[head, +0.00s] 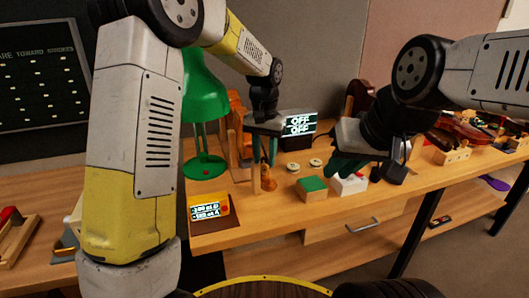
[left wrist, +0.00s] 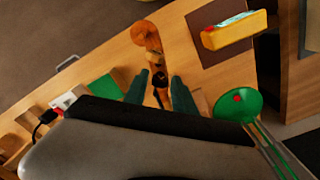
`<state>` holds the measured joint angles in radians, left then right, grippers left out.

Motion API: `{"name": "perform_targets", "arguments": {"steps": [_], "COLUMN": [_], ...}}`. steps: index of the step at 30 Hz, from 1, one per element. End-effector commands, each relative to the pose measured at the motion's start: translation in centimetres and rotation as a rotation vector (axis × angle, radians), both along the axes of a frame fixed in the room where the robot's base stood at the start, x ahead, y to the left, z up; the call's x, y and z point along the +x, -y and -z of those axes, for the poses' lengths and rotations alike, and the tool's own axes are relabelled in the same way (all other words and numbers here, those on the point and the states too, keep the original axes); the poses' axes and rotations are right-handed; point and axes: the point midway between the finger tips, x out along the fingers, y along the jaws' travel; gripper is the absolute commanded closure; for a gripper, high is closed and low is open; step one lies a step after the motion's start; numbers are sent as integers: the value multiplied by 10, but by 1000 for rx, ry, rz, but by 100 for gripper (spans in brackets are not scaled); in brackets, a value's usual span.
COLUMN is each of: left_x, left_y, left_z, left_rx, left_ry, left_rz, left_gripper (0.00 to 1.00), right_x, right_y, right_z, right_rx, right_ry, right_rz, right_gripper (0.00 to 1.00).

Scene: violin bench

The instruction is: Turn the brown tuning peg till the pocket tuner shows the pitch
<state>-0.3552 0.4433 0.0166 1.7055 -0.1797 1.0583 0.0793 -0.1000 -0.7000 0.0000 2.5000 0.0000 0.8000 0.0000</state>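The pocket tuner (head: 209,210) is a yellow box on a dark mat; its lit screen reads about -100 ct D and -182 ct A. It also shows in the left wrist view (left wrist: 236,32). A brown, rounded piece (head: 268,181) with a dark, narrow part stands near my left gripper; in the left wrist view (left wrist: 147,36) it runs in between the fingers. I cannot tell which part is the brown peg. My left gripper (left wrist: 160,92) is open, its teal fingers apart on either side. My right gripper (head: 360,167) hangs over the bench to the right; its finger gap is unclear.
A green lamp (head: 205,120) stands behind the tuner. A display reading OFF twice (head: 300,124) is behind my left gripper. A green-topped box (head: 312,187) and a white box (head: 350,184) stand near the right gripper. Violins (head: 463,130) lie at far right.

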Motion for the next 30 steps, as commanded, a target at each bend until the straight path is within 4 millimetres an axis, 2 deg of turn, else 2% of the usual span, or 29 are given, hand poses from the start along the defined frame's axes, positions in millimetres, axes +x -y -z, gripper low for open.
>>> {"name": "perform_targets", "arguments": {"steps": [1, 4, 9, 16, 23, 24, 27, 30], "left_x": [0, 0, 0, 0, 0, 0, 0, 0], "left_y": [0, 0, 0, 0, 0, 0, 0, 0], "left_z": [0, 0, 0, -1, -1, -1, -1, -1], "left_rx": [0, 0, 0, 0, 0, 0, 0, 0], "left_ry": [0, 0, 0, 1, 1, 1, 1, 1], "left_rz": [0, 0, 9, 123, 125, 125, 125, 125], "left_gripper": [80, 100, 100, 100, 100, 72, 56, 56], "right_x": [0, 0, 0, 0, 0, 0, 0, 0], "right_y": [0, 0, 0, 0, 0, 0, 0, 0], "right_z": [0, 0, 0, 0, 0, 0, 0, 0], "right_rx": [0, 0, 0, 0, 0, 0, 0, 0], "right_ry": [0, 0, 0, 0, 0, 0, 0, 0], "right_rz": [0, 0, 0, 0, 0, 0, 0, 0], "right_gripper": [81, 81, 81, 81, 81, 81, 81, 81]}}
